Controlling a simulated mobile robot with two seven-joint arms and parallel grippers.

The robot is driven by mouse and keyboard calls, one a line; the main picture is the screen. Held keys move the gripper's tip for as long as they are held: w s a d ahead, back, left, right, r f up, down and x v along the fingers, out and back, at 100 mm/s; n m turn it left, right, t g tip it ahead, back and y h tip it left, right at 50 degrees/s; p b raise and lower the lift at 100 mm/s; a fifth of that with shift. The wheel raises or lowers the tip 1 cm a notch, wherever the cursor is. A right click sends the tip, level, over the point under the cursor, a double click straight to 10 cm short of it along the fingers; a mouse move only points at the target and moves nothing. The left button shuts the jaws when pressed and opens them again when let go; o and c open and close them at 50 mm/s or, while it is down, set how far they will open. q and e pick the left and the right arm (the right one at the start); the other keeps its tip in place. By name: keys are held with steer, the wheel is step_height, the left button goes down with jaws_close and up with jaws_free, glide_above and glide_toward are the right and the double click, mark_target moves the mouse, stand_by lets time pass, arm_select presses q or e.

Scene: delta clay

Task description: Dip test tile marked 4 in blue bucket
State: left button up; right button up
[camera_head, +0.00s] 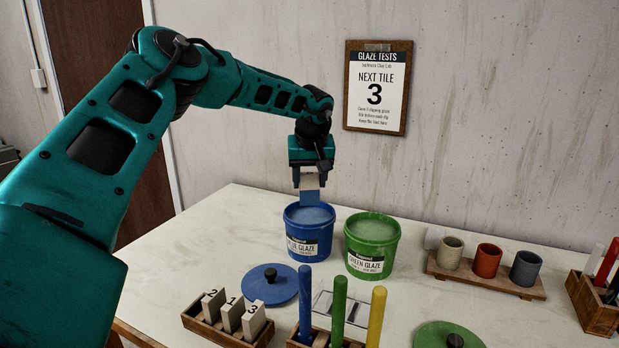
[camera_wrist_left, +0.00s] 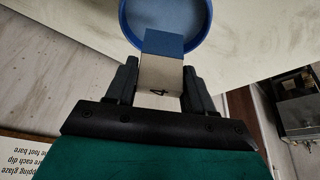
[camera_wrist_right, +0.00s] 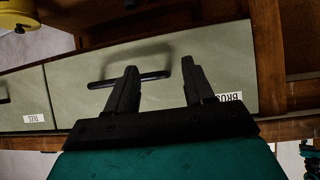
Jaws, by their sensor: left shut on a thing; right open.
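My left gripper (camera_head: 309,177) is shut on the test tile marked 4 (camera_wrist_left: 160,71) and holds it upright above the open blue bucket (camera_head: 309,243). The tile's lower part is blue and its upper part is pale; it also shows in the head view (camera_head: 310,197). The tile's bottom edge is at the bucket's mouth; I cannot tell whether it touches the glaze. The bucket's rim shows in the left wrist view (camera_wrist_left: 207,30). My right gripper (camera_wrist_right: 160,75) is open and empty, in front of a drawer front with a dark handle.
A green bucket (camera_head: 371,254) stands close right of the blue one. A blue lid (camera_head: 284,288), a wooden rack (camera_head: 205,329) with tiles 2, 1 and 3, and colored upright rods are in front. A wall sign (camera_head: 378,88) reads "NEXT TILE 3". Cups stand on a tray (camera_head: 455,271) at right.

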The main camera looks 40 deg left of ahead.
arm_select(q)
steer(key=shift+r, duration=0.1)
steer(key=shift+r+p, duration=1.25)
steer(key=shift+r, duration=0.3)
steer(key=shift+f, duration=0.1)
